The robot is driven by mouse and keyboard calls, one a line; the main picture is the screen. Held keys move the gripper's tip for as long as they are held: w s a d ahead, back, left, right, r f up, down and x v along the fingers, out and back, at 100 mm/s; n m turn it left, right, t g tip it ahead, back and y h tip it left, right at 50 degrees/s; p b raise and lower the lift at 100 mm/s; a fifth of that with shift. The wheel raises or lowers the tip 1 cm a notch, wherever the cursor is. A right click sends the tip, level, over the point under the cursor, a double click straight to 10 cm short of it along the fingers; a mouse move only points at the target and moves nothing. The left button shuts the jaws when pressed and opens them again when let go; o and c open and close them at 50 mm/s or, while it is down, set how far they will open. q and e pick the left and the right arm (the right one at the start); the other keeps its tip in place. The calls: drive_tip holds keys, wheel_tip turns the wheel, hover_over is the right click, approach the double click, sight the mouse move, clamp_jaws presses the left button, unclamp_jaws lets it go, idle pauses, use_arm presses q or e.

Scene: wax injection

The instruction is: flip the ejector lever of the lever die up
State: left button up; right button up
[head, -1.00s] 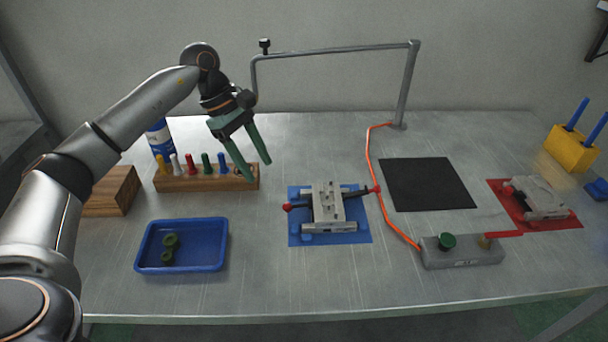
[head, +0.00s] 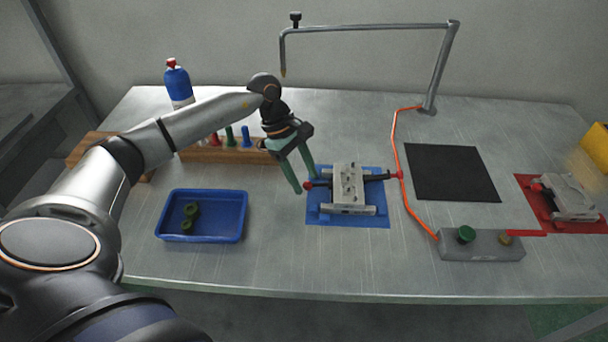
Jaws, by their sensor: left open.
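The grey lever die (head: 348,187) lies on a blue mat (head: 375,218). A dark lever with a red knob (head: 308,186) sticks out low on its left side. Another dark lever with a red knob (head: 399,174) sticks out on its right. My left gripper (head: 306,183) has green fingers pointing down. It is open, and its fingertips appear on either side of the left red knob; I cannot tell whether they touch it. My right gripper is out of view.
A blue tray (head: 172,233) with green rings and a wooden rack (head: 262,156) of coloured tools stand left. An orange hose (head: 397,140), black mat (head: 452,172), grey block (head: 482,246) and another die on a red mat (head: 533,188) lie right.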

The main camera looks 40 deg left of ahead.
use_arm(q)
drive_tip(key=shift+f, duration=0.25)
clamp_jaws()
idle(0.3)
